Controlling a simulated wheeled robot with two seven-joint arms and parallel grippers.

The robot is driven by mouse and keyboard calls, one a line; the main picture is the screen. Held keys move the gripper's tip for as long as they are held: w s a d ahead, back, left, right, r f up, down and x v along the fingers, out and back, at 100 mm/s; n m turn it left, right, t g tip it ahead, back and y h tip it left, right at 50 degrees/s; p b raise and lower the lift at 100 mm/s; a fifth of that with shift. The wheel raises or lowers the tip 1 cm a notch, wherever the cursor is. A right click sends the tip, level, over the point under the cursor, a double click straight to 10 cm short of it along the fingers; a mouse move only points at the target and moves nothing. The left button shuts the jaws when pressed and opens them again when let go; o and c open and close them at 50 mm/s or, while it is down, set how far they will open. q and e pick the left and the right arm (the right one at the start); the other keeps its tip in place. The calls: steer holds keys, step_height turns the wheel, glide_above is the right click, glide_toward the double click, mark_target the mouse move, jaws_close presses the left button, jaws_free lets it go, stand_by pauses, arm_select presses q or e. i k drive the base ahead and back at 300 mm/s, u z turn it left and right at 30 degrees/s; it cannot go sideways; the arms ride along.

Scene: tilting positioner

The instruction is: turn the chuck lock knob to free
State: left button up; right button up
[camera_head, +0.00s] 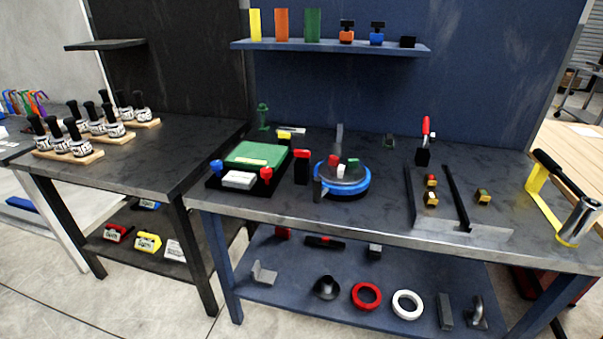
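A round turntable with a blue rim (326,188) sits on the dark workbench near the middle; I take it to be the positioner. Small red, white and green parts (341,170) are on its top, too small to make out. A grey upright piece (339,136) rises behind it. A black post with a red top (302,155) stands just left of it. I cannot tell which of these parts is the chuck lock knob, or which way it is turned. Neither of my grippers is in view.
Left of the turntable is a green block on a black base with blue and red knobs (255,153). Right are a red-handled clamp (424,140), a dark rail fixture (458,198) and a silver cylinder (578,222). The bench's front edge (330,216) is mostly clear.

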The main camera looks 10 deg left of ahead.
mark_target(302, 153)
steer(key=k, duration=0.5)
steer(key=u, duration=1.5)
steer(key=i, duration=1.2)
steer(key=z, duration=2)
